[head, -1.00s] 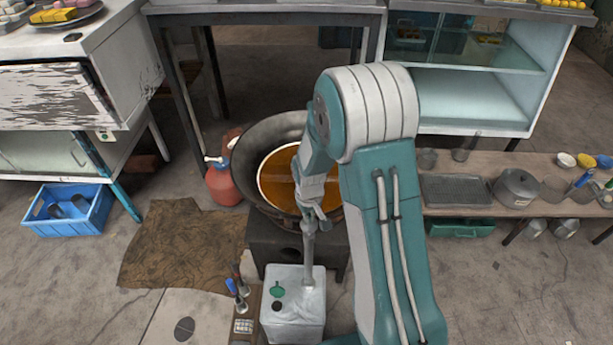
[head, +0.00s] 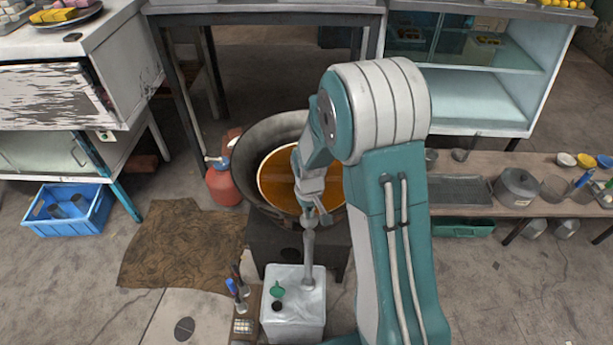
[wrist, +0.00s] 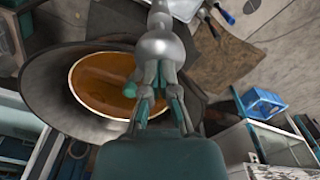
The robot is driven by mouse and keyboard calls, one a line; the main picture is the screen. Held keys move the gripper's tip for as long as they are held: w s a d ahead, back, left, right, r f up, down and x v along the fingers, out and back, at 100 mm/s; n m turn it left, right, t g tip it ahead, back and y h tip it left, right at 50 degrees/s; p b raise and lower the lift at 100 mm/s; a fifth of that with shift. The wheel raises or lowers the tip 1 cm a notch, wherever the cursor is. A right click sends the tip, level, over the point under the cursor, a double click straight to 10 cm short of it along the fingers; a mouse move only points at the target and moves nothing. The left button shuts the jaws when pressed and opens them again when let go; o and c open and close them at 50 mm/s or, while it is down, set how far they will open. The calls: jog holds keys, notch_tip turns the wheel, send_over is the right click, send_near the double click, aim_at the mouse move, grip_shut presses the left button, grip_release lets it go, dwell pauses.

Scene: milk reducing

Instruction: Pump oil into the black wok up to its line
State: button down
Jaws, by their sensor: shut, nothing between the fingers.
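The black wok (head: 258,145) sits on a dark stove block (head: 268,245) and holds orange-brown oil (head: 277,182) inside a pale ring. The wok (wrist: 42,82) and oil (wrist: 103,82) also show in the wrist view. A whitish oil can (head: 290,320) stands in front, with a grey pump (head: 309,262) rising from its top. My gripper (head: 320,215) is shut and empty, just above the pump's top. In the wrist view my gripper's fingers (wrist: 158,85) point at the rounded grey pump head (wrist: 160,48). I cannot tell whether they touch. My arm hides the wok's right side.
A red jug (head: 222,185) stands left of the wok. Blue- and dark-handled tools (head: 238,290) stand beside the can. A blue crate (head: 70,225) and brown mat (head: 180,245) lie left. A low bench (head: 465,195) with a pot (head: 518,187) is at right.

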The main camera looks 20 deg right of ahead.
jog(key=shift+r, duration=2.75)
jog(key=shift+f, duration=4.85)
jog(key=shift+r, duration=4.85)
jog(key=shift+r, duration=2.5)
